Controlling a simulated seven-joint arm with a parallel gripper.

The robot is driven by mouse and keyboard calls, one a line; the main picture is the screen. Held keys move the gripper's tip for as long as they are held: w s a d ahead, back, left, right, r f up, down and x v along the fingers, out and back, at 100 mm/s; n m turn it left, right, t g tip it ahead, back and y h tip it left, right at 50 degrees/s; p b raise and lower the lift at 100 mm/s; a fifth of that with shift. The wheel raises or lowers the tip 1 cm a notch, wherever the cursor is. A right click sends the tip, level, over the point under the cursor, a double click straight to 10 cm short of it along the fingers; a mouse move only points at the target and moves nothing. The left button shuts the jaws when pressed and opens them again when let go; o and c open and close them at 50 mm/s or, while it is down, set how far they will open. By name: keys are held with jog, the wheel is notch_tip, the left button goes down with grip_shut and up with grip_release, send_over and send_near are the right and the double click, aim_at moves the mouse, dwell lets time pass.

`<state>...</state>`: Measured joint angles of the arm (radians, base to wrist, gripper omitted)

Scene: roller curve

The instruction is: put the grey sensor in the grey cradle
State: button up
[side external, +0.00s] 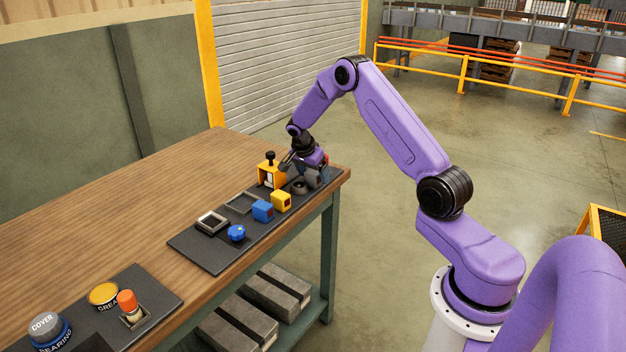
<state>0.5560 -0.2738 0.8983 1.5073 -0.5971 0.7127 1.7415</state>
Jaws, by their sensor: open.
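My gripper (302,164) is low over the far right end of the dark mat, and its jaws are open. A grey block (313,178), which looks like the grey sensor, stands just below and beside it, partly hidden by the gripper. I cannot tell whether the fingers touch it or are around it. A square frame with a light grey rim (212,222), which looks like the grey cradle, lies empty near the left end of the mat. A darker square frame (241,203) lies beside it, also seeming empty.
A yellow fixture with a black knob (271,174) stands close left of my gripper. The wooden tabletop (130,215) behind is clear.

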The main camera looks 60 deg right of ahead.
jog(key=shift+r, duration=0.1)
jog(key=c, duration=1.2)
